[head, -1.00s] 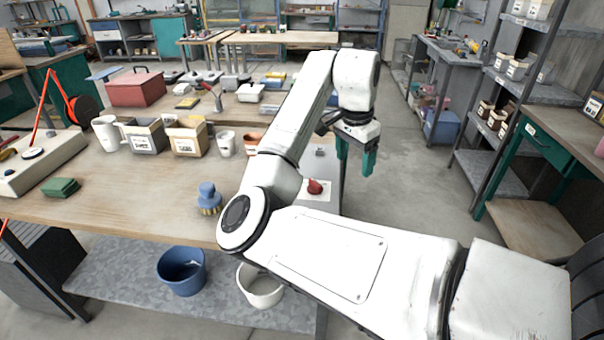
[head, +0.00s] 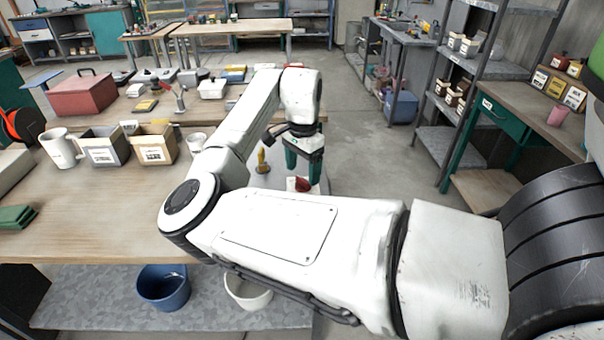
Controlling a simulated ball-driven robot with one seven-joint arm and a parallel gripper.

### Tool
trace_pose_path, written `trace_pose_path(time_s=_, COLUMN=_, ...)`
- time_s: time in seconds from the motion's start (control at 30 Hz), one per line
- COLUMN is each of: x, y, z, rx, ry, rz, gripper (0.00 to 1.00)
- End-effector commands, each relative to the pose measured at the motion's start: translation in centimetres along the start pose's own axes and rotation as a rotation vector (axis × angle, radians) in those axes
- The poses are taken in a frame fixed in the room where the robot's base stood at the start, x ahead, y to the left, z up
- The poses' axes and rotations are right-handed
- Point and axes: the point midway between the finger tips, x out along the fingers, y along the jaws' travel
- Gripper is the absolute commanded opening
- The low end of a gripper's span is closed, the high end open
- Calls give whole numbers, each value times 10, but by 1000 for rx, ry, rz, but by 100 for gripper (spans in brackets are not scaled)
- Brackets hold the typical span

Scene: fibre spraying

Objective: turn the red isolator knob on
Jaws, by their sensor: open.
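The red isolator knob (head: 303,184) sits on a small white plate at the right end of the wooden workbench (head: 105,220). It is small in the head view and partly covered by my arm in front. My gripper (head: 303,178) has green fingers pointing down, apart from each other and with nothing seen between them. The fingertips show just above and behind the knob in the picture. I cannot tell whether they touch it. The knob's pointing direction is too small to read.
A yellow-topped item (head: 262,160) stands just left of the gripper. Bins (head: 155,148), a white mug (head: 60,147) and a red toolbox (head: 84,96) stand farther left. Blue (head: 163,289) and white (head: 247,291) buckets sit on the lower shelf.

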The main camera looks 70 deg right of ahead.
Motion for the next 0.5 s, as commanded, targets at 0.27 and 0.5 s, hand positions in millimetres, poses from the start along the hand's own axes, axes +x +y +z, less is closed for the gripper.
trace_pose_path(time_s=0.27, x=25, y=0, z=0, rx=-2, ry=0, rz=1, gripper=77)
trace_pose_path(time_s=0.5, x=27, y=0, z=0, rx=-1, ry=0, rz=0, gripper=77)
